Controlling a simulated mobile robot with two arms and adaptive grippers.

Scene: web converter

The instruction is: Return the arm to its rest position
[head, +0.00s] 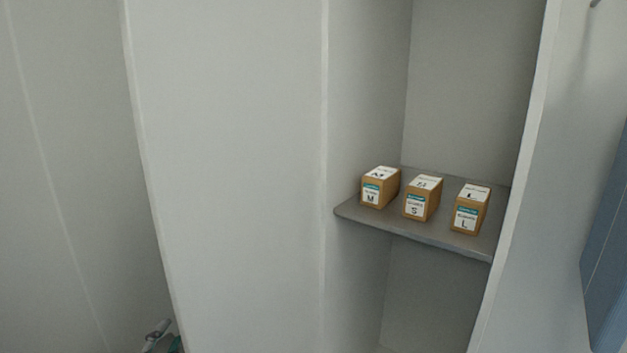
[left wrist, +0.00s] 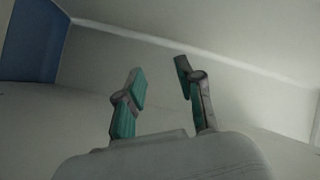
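My left gripper (head: 160,338) shows only in part at the bottom edge of the head view, in front of the pale wall and left of the shelf niche. In the left wrist view its two green-padded fingers (left wrist: 160,86) stand apart with nothing between them. The gripper is open and empty. It is well away from the shelf and its boxes. My right gripper is in neither view.
A grey shelf (head: 350,213) in a recess holds three brown glove boxes, marked M (head: 371,195), S (head: 414,208) and L (head: 465,219). A blue panel (head: 606,260) stands at the right edge. Pale walls (head: 230,150) fill the left.

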